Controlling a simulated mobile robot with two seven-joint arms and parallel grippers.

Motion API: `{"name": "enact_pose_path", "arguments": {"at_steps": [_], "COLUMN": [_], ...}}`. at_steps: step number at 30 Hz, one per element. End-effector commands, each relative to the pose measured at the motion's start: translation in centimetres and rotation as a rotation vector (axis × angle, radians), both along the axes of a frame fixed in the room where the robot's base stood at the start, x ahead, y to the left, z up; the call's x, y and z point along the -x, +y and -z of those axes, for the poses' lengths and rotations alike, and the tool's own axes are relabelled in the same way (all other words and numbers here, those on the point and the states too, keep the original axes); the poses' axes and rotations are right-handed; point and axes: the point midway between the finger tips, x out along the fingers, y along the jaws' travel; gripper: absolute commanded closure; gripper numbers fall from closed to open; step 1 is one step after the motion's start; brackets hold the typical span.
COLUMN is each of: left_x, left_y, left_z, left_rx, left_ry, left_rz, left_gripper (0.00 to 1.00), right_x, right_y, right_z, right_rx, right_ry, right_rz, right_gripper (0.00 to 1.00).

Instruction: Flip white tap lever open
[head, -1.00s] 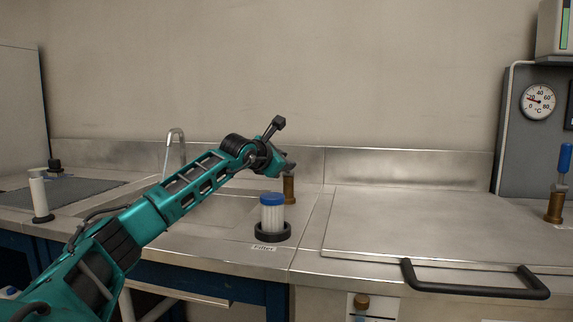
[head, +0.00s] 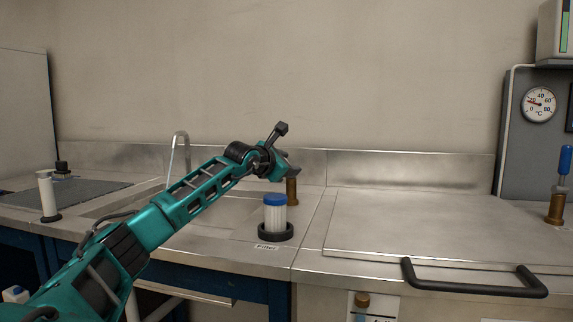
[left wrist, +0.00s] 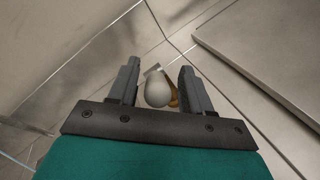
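The tap has a brass body (head: 291,190) standing on the steel worktop behind the blue-capped filter. Its upper part is hidden by my left gripper (head: 290,167) in the head view. In the left wrist view, the rounded whitish end of the tap lever (left wrist: 157,92) shows between the fingers of my left gripper (left wrist: 157,80). A bit of brass (left wrist: 174,96) shows beside it. The fingers are open, with a narrow gap on each side of the lever end. My right gripper is not in view.
A white filter with a blue cap (head: 275,201) stands in a black ring just in front of the tap. A sink with a curved faucet (head: 181,148) lies to the left. A flat steel lid with a black handle (head: 475,291) lies to the right. Another brass tap with a blue lever (head: 563,170) stands far right.

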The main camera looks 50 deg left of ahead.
Motion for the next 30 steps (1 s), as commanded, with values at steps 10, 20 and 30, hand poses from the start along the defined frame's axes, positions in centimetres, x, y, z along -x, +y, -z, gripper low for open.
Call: {"name": "enact_pose_path", "arguments": {"at_steps": [10, 20, 30], "left_x": [0.3, 4.5, 9.8], "left_y": [0.0, -1.0, -2.6], "left_z": [-0.1, -0.8, -2.0], "left_rx": [-0.002, -0.007, -0.007], "left_ry": [0.0, 0.002, 0.004], "left_rz": [-0.002, -0.003, -0.002], "left_gripper": [0.49, 0.49, 0.49], "right_x": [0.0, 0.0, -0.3], "right_y": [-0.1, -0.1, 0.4], "right_z": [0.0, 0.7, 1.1], "right_rx": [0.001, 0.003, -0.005], "right_ry": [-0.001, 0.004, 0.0], "right_rz": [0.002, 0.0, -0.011], "right_gripper": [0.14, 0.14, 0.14]}}
